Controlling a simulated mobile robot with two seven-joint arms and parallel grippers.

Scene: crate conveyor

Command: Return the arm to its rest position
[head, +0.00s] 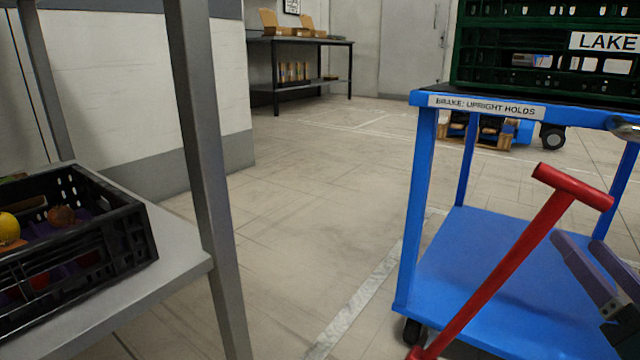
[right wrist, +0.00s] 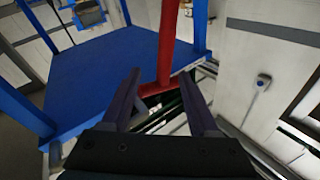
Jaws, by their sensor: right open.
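My right gripper (head: 580,242) is open, low at the right edge of the head view. It is beside the red T-handled brake lever (head: 522,255), to its right. In the right wrist view the two dark fingers of my right gripper (right wrist: 160,76) stand apart with nothing held. The red lever (right wrist: 167,45) appears beyond and between the fingertips there; the head view shows it apart from them. The lever tilts, with its crossbar up and to the right. My left gripper is not in view.
A blue cart (head: 412,215) carries a green crate (head: 490,45) labelled LAKE. Its label reads "BRAKE: UPRIGHT HOLDS". At left, a black crate (head: 125,225) with fruit sits on a grey stand (head: 185,262). A dark table (head: 300,41) stands behind. The floor between is clear.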

